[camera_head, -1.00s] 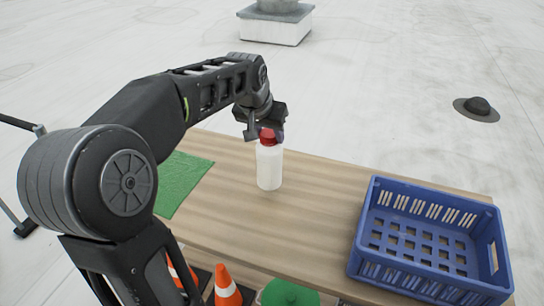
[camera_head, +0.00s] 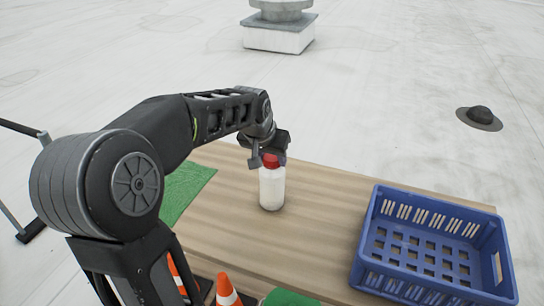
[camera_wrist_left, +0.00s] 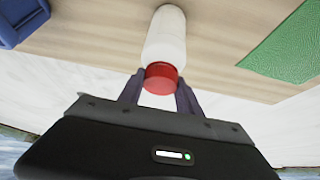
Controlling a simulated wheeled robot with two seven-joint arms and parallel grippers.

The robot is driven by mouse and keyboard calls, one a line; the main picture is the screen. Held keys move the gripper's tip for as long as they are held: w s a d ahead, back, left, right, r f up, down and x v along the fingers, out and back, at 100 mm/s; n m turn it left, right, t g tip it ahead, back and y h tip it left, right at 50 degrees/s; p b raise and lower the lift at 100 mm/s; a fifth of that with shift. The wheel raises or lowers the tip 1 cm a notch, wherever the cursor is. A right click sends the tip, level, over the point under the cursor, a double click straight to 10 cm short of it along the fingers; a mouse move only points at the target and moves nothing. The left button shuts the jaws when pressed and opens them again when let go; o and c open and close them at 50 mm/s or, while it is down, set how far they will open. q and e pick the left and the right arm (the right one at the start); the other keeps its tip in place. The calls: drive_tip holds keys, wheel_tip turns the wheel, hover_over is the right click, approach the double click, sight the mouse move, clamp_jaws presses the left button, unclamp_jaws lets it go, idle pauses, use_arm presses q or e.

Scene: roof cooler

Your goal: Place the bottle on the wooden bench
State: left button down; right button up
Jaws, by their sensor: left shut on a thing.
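The white bottle (camera_head: 271,188) with a red cap stands upright over the wooden bench (camera_head: 320,225), left of the blue crate. Its base is at or very close to the bench top; I cannot tell whether it touches. My left gripper (camera_head: 270,161) is shut on the bottle near its red cap. In the left wrist view, the two fingers (camera_wrist_left: 160,84) sit on either side of the cap, with the white body (camera_wrist_left: 165,38) beyond. My right gripper is not in view.
A blue crate (camera_head: 372,210) stands on the right of the bench. A green mat (camera_head: 186,187) lies at the left end. Orange cones (camera_head: 227,291) stand at the near side below the bench. Bare bench lies between bottle and crate.

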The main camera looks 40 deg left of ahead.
use_arm(q)
drive_tip(key=c, duration=0.8)
unclamp_jaws()
drive_tip(key=shift+r, duration=0.1)
drive_tip(key=v, duration=1.2)
